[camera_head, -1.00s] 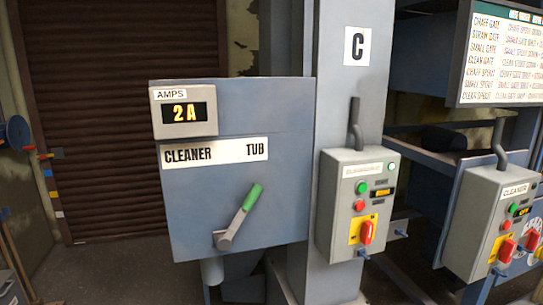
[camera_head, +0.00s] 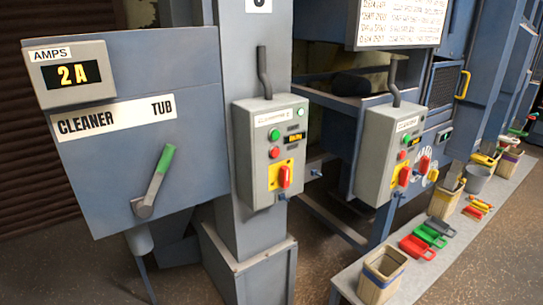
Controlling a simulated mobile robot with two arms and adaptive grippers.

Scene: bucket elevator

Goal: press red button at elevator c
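A grey control box (camera_head: 268,150) is mounted on the blue column (camera_head: 253,60) of elevator C. Only the bottom of the column's white letter sign (camera_head: 258,4) shows at the top edge. On the box, a round red button (camera_head: 274,153) sits below a green button (camera_head: 274,135). A small amber display (camera_head: 295,138) is to their right. A red rotary switch (camera_head: 284,177) on a yellow plate is lower down. Neither of my grippers is in view.
A blue CLEANER TUB cabinet (camera_head: 125,150) with a green-handled lever (camera_head: 153,183) stands left. A second control box (camera_head: 390,150) is to the right. A low bench (camera_head: 405,281) at lower right holds buckets (camera_head: 382,275) and scoops. Bare floor shows at lower right.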

